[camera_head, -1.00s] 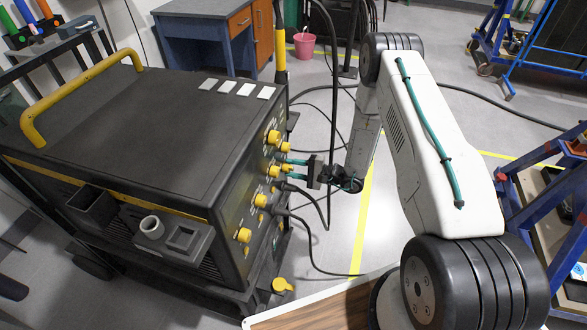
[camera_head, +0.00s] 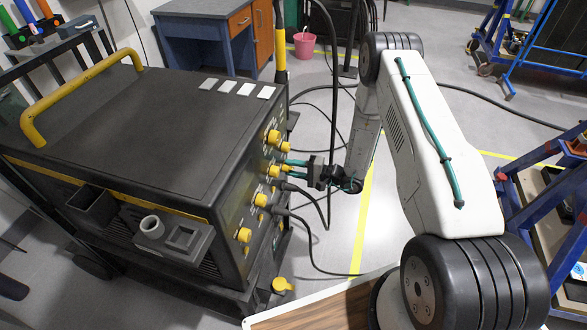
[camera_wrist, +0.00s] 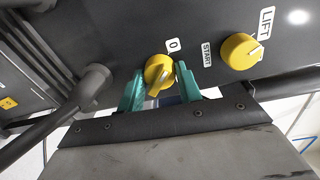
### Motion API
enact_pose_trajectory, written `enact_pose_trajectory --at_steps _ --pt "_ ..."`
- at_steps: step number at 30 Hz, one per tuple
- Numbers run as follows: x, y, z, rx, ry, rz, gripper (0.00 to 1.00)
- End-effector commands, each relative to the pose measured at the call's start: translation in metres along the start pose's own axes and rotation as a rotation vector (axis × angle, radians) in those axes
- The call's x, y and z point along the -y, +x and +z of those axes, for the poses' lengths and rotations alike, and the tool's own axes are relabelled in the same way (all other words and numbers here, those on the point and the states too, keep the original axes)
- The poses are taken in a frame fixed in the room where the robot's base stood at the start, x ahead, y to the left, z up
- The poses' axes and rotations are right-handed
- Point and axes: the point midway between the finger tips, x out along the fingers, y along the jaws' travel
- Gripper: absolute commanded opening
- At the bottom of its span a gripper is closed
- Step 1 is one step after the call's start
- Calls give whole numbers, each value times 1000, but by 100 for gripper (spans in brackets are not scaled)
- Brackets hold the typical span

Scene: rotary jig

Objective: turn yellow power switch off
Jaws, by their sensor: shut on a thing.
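The yellow power switch (camera_wrist: 157,72) is a round knob with a raised grip bar, on the dark front panel under a white "0" label. Its bar is tilted, with one end toward the lower left in the wrist view. My gripper (camera_wrist: 161,79) has its two teal fingers on either side of the knob, shut on it. In the head view, my gripper (camera_head: 287,170) reaches the panel from the right, and its fingers partly hide the knob there.
Another yellow knob (camera_wrist: 240,51) sits to the right, between "START" and "LIFT" labels. A thick black cable (camera_wrist: 65,115) plugs in to the left. The black machine (camera_head: 140,120) carries several more yellow knobs. A pink bucket (camera_head: 305,44) stands on the floor behind.

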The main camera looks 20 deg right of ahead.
Motion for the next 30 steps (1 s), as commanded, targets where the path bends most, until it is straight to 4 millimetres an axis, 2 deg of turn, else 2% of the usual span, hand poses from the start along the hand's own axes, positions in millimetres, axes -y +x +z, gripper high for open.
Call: enact_pose_trajectory --at_steps 2,3,5,13,16,24,30 --pt "0 0 0 -1 -1 1 12" --pt "0 0 0 -1 0 1 43" --pt "0 0 0 -1 0 1 56" --pt "0 -1 0 0 0 0 56" --pt "0 -7 -1 -2 1 1 56" --pt "0 -53 -1 -5 2 0 56" --pt "0 -75 -1 -3 0 0 56"
